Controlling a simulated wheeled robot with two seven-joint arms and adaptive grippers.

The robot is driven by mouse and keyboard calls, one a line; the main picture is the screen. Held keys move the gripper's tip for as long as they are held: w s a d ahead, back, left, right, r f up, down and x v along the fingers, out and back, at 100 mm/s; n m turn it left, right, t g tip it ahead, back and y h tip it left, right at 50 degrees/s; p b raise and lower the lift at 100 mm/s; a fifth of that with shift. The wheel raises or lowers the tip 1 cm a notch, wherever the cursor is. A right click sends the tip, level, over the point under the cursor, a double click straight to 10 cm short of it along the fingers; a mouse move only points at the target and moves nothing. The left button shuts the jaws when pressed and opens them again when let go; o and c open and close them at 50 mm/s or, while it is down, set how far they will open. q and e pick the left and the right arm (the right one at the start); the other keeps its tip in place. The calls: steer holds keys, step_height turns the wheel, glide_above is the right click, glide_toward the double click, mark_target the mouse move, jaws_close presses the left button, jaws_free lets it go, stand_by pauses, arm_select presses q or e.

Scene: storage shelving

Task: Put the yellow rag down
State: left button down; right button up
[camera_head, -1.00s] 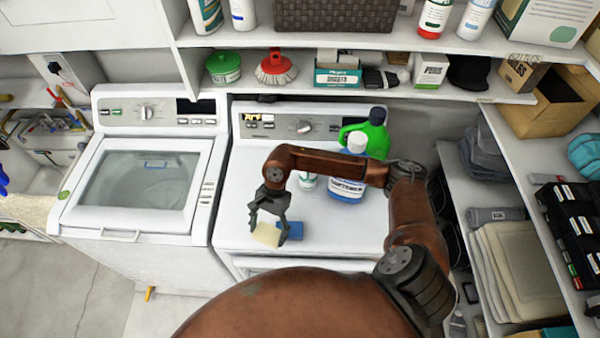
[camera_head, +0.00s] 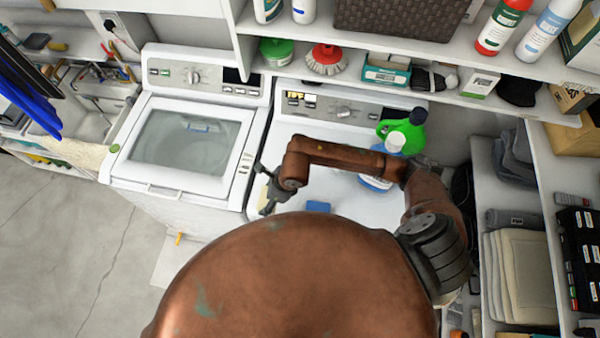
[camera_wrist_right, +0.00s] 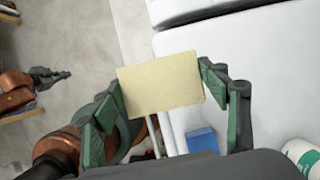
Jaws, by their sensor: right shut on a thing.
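The yellow rag (camera_wrist_right: 160,83) is a flat pale-yellow rectangle in the right wrist view. My right gripper (camera_wrist_right: 160,92) is shut on it, with a finger at each side edge. In the head view the right gripper (camera_head: 267,198) and the rag (camera_head: 257,190) are at the left edge of the right-hand white machine (camera_head: 345,205). In the wrist view the rag is in front of the floor and the machine's edge. A dark gripper (camera_wrist_right: 48,78) on a brown arm, seemingly my left one, shows at far left there; its finger opening is unclear.
A blue block-like item (camera_head: 318,207) lies on the right machine. A blue-labelled bottle (camera_head: 376,182) and green jug (camera_head: 405,128) stand behind my forearm. The glass-lidded washer (camera_head: 185,140) is to the left. A loaded shelf (camera_head: 430,93) overhangs the back. Floor (camera_head: 60,240) is open at left.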

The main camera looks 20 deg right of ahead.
steer(key=w+d+f+b, duration=0.2)
steer(key=w+f, duration=0.1)
steer(key=w+d+f+b, duration=0.2)
steer(key=w+d, duration=0.1)
steer(key=w+d+f+b, duration=0.2)
steer(key=w+f, duration=0.1)
steer(key=shift+w+d+f, duration=0.2)
steer(key=shift+d+f, duration=0.1)
steer(key=shift+d, duration=0.1)
steer(key=shift+w+d+f, duration=0.2)
steer(key=shift+w, duration=0.05)
steer(key=shift+w+d+f+b, duration=0.15)
steer(key=shift+f+b, duration=0.2)
steer(key=shift+b, duration=0.1)
steer(key=shift+w+d+f+b, duration=0.1)
steer(key=shift+f+b, duration=0.5)
steer(key=shift+f, duration=0.9)
steer(key=shift+f, duration=0.2)
steer(key=o, duration=1.1)
steer(key=shift+r, duration=0.1)
steer(key=shift+r, duration=0.1)
